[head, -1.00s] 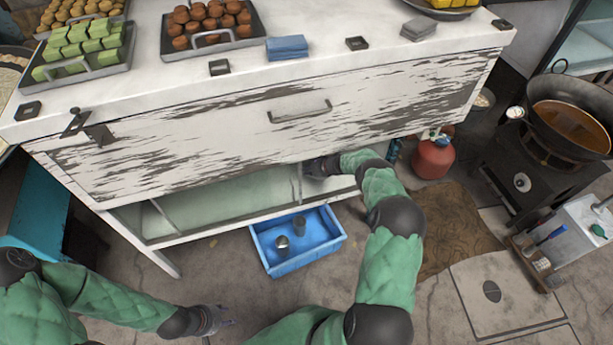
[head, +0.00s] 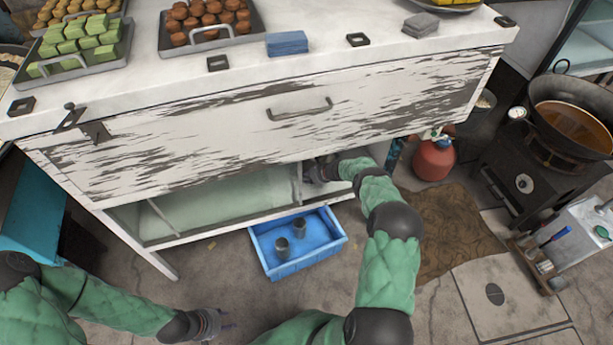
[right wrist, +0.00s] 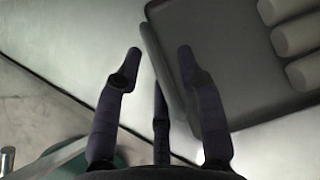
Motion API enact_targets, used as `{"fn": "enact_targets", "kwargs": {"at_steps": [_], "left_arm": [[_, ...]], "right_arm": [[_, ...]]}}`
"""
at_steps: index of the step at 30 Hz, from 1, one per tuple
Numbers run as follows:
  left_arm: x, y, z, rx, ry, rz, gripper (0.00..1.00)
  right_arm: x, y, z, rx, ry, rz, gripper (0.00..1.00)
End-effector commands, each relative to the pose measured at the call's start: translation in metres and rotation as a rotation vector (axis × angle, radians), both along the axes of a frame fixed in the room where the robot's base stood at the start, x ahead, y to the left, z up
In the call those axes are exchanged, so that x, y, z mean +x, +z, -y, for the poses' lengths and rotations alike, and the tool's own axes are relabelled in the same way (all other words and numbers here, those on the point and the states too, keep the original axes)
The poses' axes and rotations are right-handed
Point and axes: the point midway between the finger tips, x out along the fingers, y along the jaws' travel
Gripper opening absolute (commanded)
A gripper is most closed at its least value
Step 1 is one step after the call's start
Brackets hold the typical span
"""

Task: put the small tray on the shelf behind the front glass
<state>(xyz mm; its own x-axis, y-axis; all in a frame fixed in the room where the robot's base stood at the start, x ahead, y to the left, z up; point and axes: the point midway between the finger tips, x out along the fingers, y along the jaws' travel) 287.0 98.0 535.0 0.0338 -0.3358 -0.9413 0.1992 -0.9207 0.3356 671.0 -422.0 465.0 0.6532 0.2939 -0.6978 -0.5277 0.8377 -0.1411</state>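A dark grey tray (right wrist: 225,50) with pale rounded pieces on it shows in the right wrist view. Its raised edge or handle lies between the fingertips of my right gripper (right wrist: 159,51), which stand apart; I cannot see firm contact. In the head view my right gripper (head: 316,171) reaches into the low shelf opening under the white counter, and the tray is hidden there. The front glass (head: 215,205) covers the shelf's left part. My left gripper (head: 213,322) hangs low over the floor, empty, with its fingers apart.
A blue crate (head: 328,250) with two metal cups stands on the floor before the shelf. The white drawer front (head: 220,135) overhangs the opening. A red gas bottle (head: 434,160) and a wok of oil (head: 572,125) stand to the right. Trays of sweets lie on the counter.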

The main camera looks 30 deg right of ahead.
Motion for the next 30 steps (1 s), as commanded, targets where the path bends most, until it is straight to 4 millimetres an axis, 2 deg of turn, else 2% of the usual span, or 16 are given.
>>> {"fn": "enact_targets", "kwargs": {"at_steps": [5, 18, 30], "left_arm": [[0.000, 0.000, 0.000, 0.000, 0.000, 0.000, 0.40], [0.000, 0.035, 0.000, 0.000, 0.000, 0.000, 0.40], [0.000, 0.038, 0.000, 0.000, 0.000, 0.000, 0.40]], "right_arm": [[0.000, 0.003, 0.000, -0.001, 0.001, 0.000, 0.39], [-0.041, 0.049, 0.019, 0.000, -0.001, 0.000, 0.39], [-0.049, 0.055, 0.022, 0.000, 0.000, 0.000, 0.39]]}}
